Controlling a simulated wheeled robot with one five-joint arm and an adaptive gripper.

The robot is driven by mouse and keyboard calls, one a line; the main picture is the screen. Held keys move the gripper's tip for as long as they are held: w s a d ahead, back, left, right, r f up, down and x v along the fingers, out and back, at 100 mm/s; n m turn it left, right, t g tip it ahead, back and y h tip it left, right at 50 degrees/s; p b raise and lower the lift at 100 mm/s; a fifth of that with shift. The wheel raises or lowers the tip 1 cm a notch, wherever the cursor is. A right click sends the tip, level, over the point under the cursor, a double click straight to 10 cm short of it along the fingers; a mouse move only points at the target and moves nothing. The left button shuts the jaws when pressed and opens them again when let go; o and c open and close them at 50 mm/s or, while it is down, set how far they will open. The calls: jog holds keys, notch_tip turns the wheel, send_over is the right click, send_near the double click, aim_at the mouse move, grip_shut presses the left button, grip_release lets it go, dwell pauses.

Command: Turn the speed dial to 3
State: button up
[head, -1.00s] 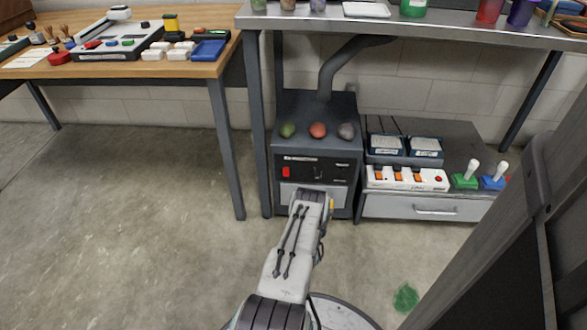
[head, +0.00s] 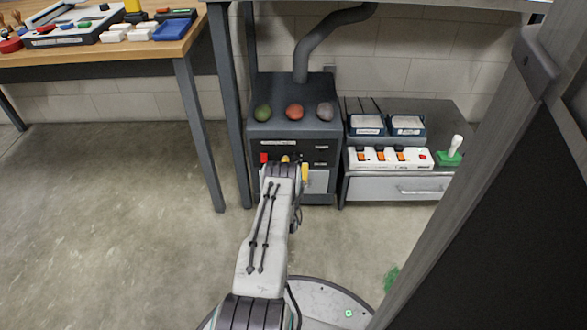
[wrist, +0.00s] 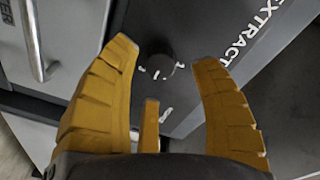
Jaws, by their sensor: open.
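The speed dial (wrist: 161,67) is a small dark round knob on a dark panel, with white tick marks around it, in the wrist view. My gripper (wrist: 164,56) has yellow fingers that stand open, one on each side of the dial, with a gap to it on both sides as seen. A third, shorter finger shows below. I cannot tell how far the tips are from the panel. In the head view my gripper (head: 285,160) is at the front of the dark extractor box (head: 322,125) and hides the dial. The dial's numbers are not readable.
A red switch (head: 264,157) is left of my gripper on the box's front. Three coloured lumps lie on its top. A white power strip (head: 390,157) and a drawer cabinet (head: 395,189) stand right. A table leg (head: 200,135) is left. A dark panel edge fills the right.

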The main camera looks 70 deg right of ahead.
jog(key=shift+b+x, duration=0.4)
jog(key=shift+x, duration=0.8)
jog(key=shift+c, duration=0.4)
grip_shut()
